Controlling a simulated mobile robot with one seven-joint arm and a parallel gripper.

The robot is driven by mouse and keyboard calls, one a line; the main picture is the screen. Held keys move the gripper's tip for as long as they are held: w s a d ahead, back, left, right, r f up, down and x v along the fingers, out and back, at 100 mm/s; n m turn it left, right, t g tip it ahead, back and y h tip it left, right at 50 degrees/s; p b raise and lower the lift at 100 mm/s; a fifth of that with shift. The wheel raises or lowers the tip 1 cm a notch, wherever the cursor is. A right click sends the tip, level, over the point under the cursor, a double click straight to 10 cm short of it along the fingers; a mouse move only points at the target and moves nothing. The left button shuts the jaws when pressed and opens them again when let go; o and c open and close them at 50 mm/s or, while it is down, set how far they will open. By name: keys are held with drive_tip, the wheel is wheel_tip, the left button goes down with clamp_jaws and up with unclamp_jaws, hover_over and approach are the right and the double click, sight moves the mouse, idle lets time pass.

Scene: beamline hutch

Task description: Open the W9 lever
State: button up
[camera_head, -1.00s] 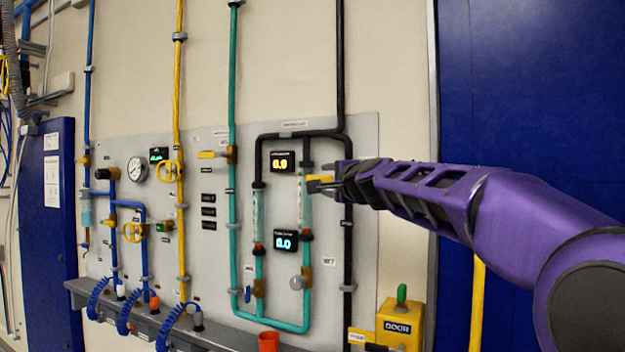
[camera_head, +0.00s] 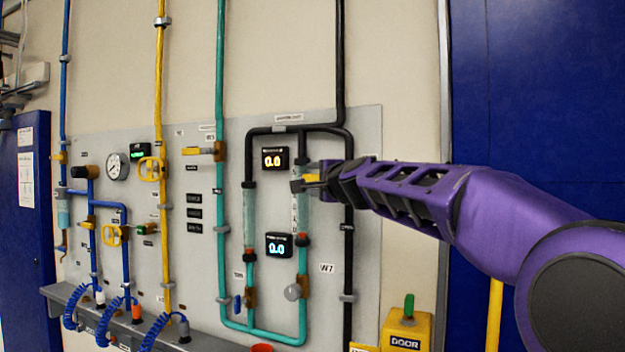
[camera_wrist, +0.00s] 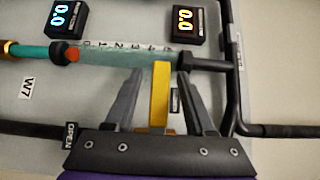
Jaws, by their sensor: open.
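A yellow lever (camera_head: 305,178) sticks out to the left at my gripper's tip in the head view, in front of the right-hand flow tube. In the wrist view, the yellow lever (camera_wrist: 161,95) stands between my gripper's (camera_wrist: 160,74) two grey fingers, with a gap on either side. My gripper is open around it. The lever's base is hidden behind the gripper body, where the black pipe (camera_wrist: 28,128) passes. An OPEN label (camera_wrist: 70,135) shows left of the gripper body. I cannot read a W9 label.
The panel holds two displays reading 0.0 (camera_head: 274,159), teal pipes (camera_head: 220,70) and a W7 label (camera_head: 327,268). Another yellow lever (camera_head: 197,151) sits on the left teal pipe. A yellow DOOR box (camera_head: 406,330) is at the lower right.

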drive_tip(key=shift+c, duration=0.2)
clamp_jaws()
idle(1.1)
